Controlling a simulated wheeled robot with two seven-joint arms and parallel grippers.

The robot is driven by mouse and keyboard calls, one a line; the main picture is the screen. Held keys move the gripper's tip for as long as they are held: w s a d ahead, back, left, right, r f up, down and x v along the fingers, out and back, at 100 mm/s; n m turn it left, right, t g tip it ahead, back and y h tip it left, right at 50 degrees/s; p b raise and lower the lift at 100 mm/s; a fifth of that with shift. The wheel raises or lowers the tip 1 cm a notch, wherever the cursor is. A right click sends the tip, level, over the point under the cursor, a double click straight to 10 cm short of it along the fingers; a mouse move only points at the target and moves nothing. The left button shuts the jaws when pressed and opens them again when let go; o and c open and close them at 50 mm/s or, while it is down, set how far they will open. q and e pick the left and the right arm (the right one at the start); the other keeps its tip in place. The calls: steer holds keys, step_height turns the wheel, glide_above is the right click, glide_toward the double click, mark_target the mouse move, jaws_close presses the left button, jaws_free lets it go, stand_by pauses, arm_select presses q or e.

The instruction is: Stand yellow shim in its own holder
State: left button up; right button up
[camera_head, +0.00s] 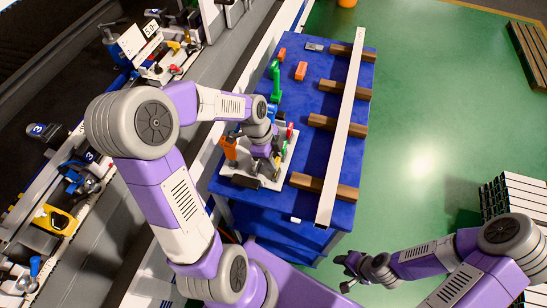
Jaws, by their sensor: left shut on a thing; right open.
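My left gripper (264,160) points down over a white board (289,163) on the blue table. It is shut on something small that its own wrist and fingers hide. I cannot make out the yellow shim in this view. Coloured holders stand on the board: an orange one (229,148) to the left of the gripper and a red one (290,131) to its upper right. A green piece shows beside the gripper, partly covered. I cannot tell which holder is the yellow one. My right gripper (350,272) is open and empty, off the table at the lower right.
A long pale profile (346,120) lies across several brown wooden blocks (313,186) on the blue table's (232,191) right side. A green clamp-like tool (275,82) and orange pieces (301,70) lie farther back. Machinery (60,215) lines the left; green floor is open on the right.

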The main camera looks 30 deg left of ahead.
arm_select(q)
steer(key=shift+f+b, duration=0.8)
steer(key=shift+f, duration=0.25)
stand_by(1.6)
steer(key=o, duration=1.2)
steer(key=shift+o, duration=0.2)
steer(key=p+v, duration=0.1)
steer(key=v, duration=0.6)
steer(key=shift+r, duration=0.35)
steer(key=shift+a, duration=0.15)
